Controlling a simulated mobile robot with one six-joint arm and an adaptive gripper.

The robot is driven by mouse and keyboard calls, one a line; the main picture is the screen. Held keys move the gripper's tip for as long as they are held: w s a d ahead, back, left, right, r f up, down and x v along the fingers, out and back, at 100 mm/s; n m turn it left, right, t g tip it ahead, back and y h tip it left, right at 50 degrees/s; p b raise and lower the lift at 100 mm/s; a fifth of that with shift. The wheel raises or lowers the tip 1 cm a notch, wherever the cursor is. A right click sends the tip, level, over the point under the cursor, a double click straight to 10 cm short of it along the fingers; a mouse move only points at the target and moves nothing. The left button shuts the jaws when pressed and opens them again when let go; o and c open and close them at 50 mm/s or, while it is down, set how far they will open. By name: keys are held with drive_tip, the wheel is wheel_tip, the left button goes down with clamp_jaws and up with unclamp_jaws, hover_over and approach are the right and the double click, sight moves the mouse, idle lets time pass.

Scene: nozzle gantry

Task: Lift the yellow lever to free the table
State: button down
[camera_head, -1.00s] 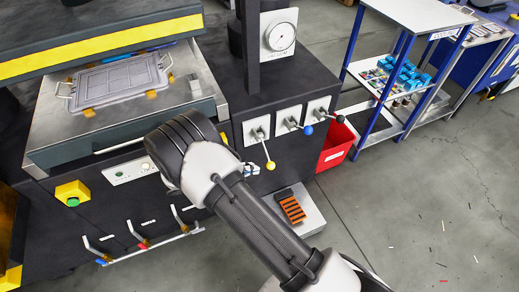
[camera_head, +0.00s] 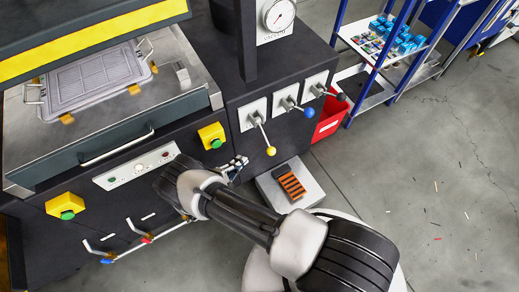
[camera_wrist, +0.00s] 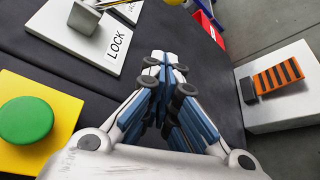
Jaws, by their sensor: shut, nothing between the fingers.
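The yellow lever (camera_head: 271,151) hangs from a white plate on the machine's dark front, its round yellow knob pointing down. My gripper (camera_head: 238,166) is to the left of the knob and slightly below it, apart from it in the picture. In the wrist view my gripper (camera_wrist: 172,68) has its fingers together with nothing between them. The steel table (camera_head: 45,150) carries a grey tray (camera_head: 95,80) under the press.
A blue-knobbed lever (camera_head: 308,111) and a black-knobbed lever (camera_head: 340,97) hang to the right. A yellow box with a green button (camera_head: 211,136) is close to my gripper. An orange-and-black striped block (camera_head: 290,185) sits on a light platform below. A red bin (camera_head: 327,120) stands behind.

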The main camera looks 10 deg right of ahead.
sight(265, 137)
drive_tip(key=w+d, duration=0.3)
drive_tip(key=d, duration=0.6)
drive_tip(key=shift+b, duration=0.35)
drive_tip(key=shift+w, duration=0.1)
